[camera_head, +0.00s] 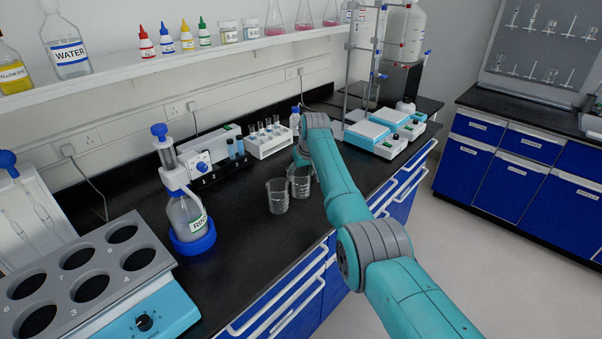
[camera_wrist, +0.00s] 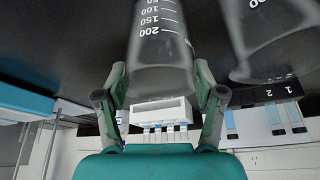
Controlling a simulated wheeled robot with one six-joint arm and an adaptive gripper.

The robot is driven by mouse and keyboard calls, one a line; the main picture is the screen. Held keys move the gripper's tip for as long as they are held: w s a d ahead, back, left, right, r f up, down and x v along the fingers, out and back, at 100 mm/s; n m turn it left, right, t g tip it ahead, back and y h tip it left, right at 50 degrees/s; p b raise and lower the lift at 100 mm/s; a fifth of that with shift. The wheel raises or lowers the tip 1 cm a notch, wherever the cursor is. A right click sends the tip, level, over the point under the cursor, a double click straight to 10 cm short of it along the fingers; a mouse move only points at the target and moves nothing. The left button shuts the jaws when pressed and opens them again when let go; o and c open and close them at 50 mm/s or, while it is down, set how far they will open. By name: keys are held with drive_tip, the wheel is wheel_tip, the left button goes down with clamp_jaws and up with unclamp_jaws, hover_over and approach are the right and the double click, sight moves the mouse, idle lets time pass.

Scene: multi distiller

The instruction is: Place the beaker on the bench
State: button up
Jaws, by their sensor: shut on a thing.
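A clear glass beaker (camera_wrist: 160,45) with white marks up to 200 sits between the two fingers of my gripper (camera_wrist: 160,78) in the wrist view. The fingers are closed on its sides. In the head view this beaker (camera_head: 301,183) is just below my wrist, over the black bench (camera_head: 245,255). It looks upright and at or very near the bench top; I cannot tell if its base touches. My gripper is mostly hidden behind my arm in the head view. A second, similar beaker (camera_head: 277,197) stands close to its left; it also shows in the wrist view (camera_wrist: 272,40).
A wash bottle (camera_head: 187,213) in a blue base stands left on the bench, near a grey block with round holes (camera_head: 92,262). A white tube rack (camera_head: 268,143) and turquoise-topped balances (camera_head: 366,133) stand behind. The bench front left of the beakers is clear.

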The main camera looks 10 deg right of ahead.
drive_tip(key=o, duration=1.6)
drive_tip(key=shift+f, duration=0.1)
drive_tip(key=shift+c, duration=0.2)
